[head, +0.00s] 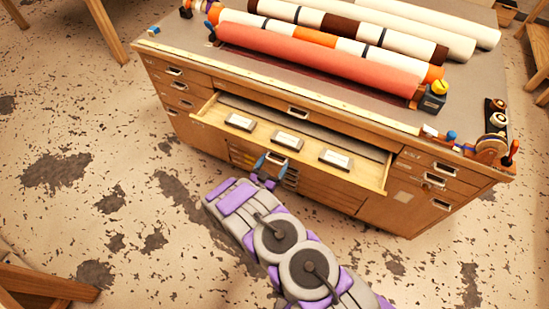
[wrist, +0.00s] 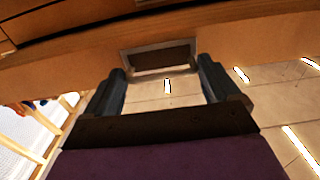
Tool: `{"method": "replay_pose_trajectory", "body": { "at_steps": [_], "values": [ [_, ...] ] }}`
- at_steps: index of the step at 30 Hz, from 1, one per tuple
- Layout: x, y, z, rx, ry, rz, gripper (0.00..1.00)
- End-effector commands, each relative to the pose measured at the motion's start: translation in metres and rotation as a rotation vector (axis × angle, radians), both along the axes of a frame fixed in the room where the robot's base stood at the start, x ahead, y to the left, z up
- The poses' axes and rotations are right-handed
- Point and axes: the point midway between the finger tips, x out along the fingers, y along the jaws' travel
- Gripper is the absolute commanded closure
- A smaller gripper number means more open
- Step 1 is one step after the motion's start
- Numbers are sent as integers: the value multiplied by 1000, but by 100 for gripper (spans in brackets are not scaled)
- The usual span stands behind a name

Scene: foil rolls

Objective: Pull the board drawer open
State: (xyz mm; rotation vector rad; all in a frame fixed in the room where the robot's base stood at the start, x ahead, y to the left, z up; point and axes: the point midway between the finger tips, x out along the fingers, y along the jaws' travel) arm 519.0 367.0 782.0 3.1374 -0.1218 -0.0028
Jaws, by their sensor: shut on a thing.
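The board drawer (head: 372,178) is a wide, shallow wooden drawer in the front of the workbench cabinet. It is pulled partly out, and its inside shows. My gripper (head: 270,160) is at the middle of its front edge. In the wrist view, my gripper's two dark fingers (wrist: 163,68) stand at the left and right ends of the metal-framed drawer handle (wrist: 160,57), shut on it. The handle is mostly hidden by the gripper in the head view.
Long rolls (head: 320,55) lie on the cabinet top (head: 460,95). Other drawers (head: 436,181) flank it. Wooden stool legs (head: 45,284) stand at the lower left. The stained floor (head: 120,190) in front is otherwise open.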

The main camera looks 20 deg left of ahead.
Motion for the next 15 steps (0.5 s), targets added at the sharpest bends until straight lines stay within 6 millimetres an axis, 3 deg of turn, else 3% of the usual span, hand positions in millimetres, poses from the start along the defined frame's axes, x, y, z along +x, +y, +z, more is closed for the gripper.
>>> {"method": "replay_pose_trajectory", "body": {
  "at_steps": [14,15],
  "values": [
    [-5,-3,-2,-2,1,-7,65],
    [-5,-3,-2,-2,1,-7,7]
  ]
}}
